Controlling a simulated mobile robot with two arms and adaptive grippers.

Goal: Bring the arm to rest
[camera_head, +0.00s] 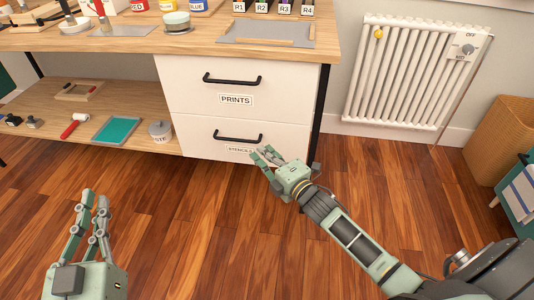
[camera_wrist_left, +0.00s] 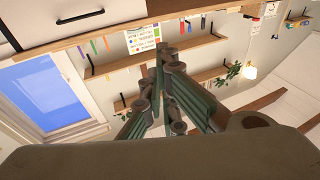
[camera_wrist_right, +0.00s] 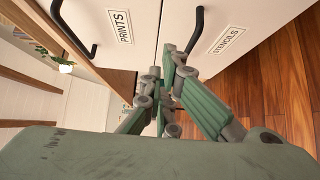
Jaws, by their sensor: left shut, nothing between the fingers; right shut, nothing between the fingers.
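My left gripper (camera_head: 95,208) is at the lower left of the head view, over the wooden floor, with its fingers together and empty. Its closed fingers also show in the left wrist view (camera_wrist_left: 160,75). My right gripper (camera_head: 262,153) is in front of the lower white drawer, marked STENCILS (camera_head: 215,148), near its right lower corner. It is shut and empty, and its fingertips partly cover the label. In the right wrist view the closed fingers (camera_wrist_right: 165,70) point toward the drawer fronts. I cannot tell whether the fingertips touch the drawer.
Above is the closed PRINTS drawer (camera_head: 240,85) with a black handle (camera_head: 232,79). The wooden worktop (camera_head: 130,43) holds jars and tools. A low shelf (camera_head: 100,140) at left carries a teal tray (camera_head: 115,129). A white radiator (camera_head: 395,75) is on the right wall. The wooden floor (camera_head: 190,220) between my arms is clear.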

